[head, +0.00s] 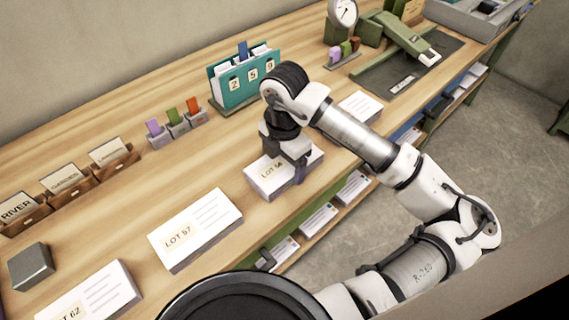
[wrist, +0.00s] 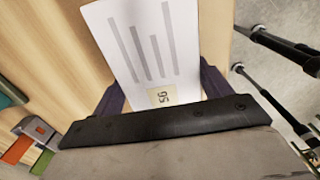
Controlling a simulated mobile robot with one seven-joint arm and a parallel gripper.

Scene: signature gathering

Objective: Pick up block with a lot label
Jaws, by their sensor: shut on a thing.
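A white block with a "LOT" label (head: 264,184) lies near the front edge of the wooden bench; its number is hard to read. My gripper (head: 287,160) points down over it and is shut on it, with one dark finger showing on its near side. In the wrist view the block (wrist: 150,45), with grey lines and a small yellow label, sits between my two fingers (wrist: 162,92). The far finger is hidden in the head view. Whether the block is clear of the bench cannot be told. Other blocks are LOT 97 (head: 196,229) and LOT 62 (head: 92,292).
Another white block (head: 360,106) lies behind my arm. A teal number holder (head: 237,92), small colored-tab holders (head: 178,122) and wooden card boxes (head: 116,160) stand along the back. A grey cube (head: 32,266) sits at left. A green press (head: 400,38) stands at the far right.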

